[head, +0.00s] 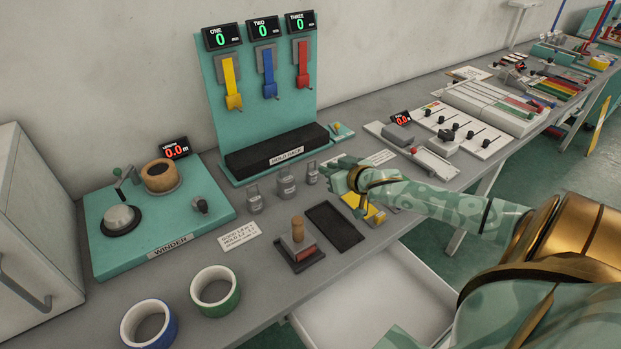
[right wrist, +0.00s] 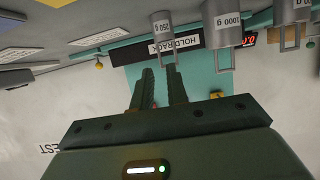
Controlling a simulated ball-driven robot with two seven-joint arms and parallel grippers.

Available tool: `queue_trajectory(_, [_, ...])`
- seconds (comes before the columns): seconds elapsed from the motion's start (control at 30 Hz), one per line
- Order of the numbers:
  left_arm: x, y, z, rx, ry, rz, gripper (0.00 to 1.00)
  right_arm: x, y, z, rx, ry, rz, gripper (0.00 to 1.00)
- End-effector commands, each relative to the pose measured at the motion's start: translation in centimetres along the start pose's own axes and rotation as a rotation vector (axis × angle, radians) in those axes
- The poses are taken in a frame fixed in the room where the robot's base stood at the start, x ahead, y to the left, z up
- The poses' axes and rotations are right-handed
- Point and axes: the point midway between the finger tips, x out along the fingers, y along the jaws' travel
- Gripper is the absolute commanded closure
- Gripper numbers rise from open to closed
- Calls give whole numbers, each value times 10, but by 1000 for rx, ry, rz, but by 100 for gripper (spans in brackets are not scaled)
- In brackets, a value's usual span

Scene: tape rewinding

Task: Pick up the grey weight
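Three grey weights with loop handles stand in a row on the bench before the hold rack: left (head: 254,201), middle (head: 287,184) and right (head: 312,173). In the right wrist view, upside down, one reads 250 g (right wrist: 162,27), the larger one reads 1000 g (right wrist: 222,30), and a third (right wrist: 291,12) is cut by the edge. My right gripper (head: 332,172) is just right of the rightmost weight, apart from the weights as far as I can tell. Its fingers (right wrist: 162,72) are parted with nothing between them. My left gripper is out of view.
The teal hold rack (head: 210,75) stands behind the weights. The winder (head: 105,258) is at left, with green tape (head: 233,300) and blue tape (head: 170,328) in front. A stamp (head: 298,243), a black tray (head: 335,228) and an open drawer (head: 365,295) are nearer. Panels with sliders (head: 465,130) lie right.

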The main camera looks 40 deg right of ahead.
Motion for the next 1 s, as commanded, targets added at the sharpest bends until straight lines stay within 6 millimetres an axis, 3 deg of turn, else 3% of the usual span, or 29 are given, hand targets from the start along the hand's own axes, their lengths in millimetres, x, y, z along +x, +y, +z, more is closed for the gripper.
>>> queue_trajectory(0.37, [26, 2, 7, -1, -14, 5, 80, 49, 1, 2, -1, 0, 0, 85])
queue_trajectory(0.63, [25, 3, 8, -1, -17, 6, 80, 50, 0, 0, 0, 0, -1, 85])
queue_trajectory(0.7, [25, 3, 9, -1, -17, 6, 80, 50, 0, 0, 0, 0, -1, 100])
queue_trajectory(1.0, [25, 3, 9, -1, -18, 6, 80, 50, 0, 0, 0, 1, -1, 100])
